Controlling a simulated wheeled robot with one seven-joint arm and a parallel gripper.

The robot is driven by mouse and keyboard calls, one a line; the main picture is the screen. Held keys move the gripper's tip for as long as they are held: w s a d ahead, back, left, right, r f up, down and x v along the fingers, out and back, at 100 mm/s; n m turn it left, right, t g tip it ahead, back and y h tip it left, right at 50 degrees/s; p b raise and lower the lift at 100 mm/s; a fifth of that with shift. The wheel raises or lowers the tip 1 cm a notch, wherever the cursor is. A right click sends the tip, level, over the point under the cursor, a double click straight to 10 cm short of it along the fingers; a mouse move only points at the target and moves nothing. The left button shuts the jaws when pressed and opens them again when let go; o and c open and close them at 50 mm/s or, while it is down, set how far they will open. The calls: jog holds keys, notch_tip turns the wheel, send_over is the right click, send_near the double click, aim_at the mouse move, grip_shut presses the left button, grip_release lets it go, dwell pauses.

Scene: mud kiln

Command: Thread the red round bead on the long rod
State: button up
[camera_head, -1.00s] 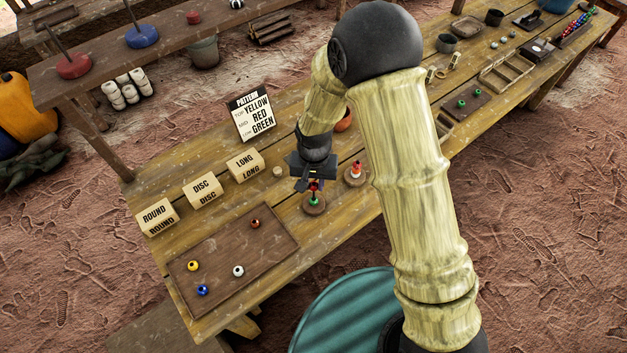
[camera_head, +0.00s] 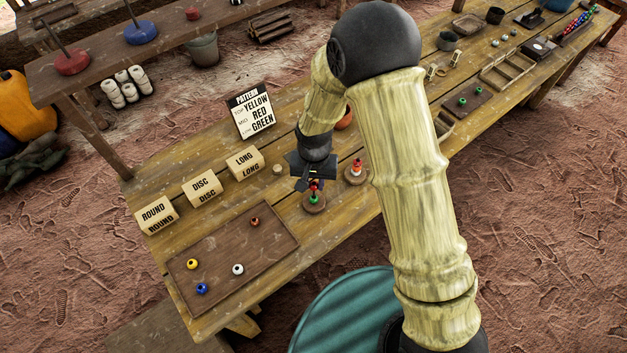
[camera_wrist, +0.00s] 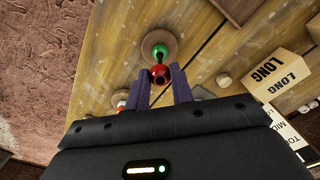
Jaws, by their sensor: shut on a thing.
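My gripper (camera_head: 315,183) is shut on the red round bead (camera_wrist: 160,73), which sits between the two purple fingertips in the wrist view. Below it stands a round wooden base (camera_head: 315,208) with a green bead (camera_head: 314,199) on it. The green bead also shows in the wrist view (camera_wrist: 160,50), just beyond the red one. A short dark piece shows between the two beads; I cannot tell whether the rod is inside the red bead's hole. The block marked LONG (camera_head: 245,164) stands left of my gripper.
A second round stand (camera_head: 356,176) with orange, white and red pieces is close on the right. A brown tray (camera_head: 205,255) holds several loose beads. Blocks marked DISC (camera_head: 202,189) and ROUND (camera_head: 157,216) and the pattern card (camera_head: 251,113) stand on the table.

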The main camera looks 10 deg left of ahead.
jog(key=o, duration=1)
jog(key=shift+o, duration=0.2)
jog(key=shift+r+p, duration=3)
jog(key=shift+r, duration=1.05)
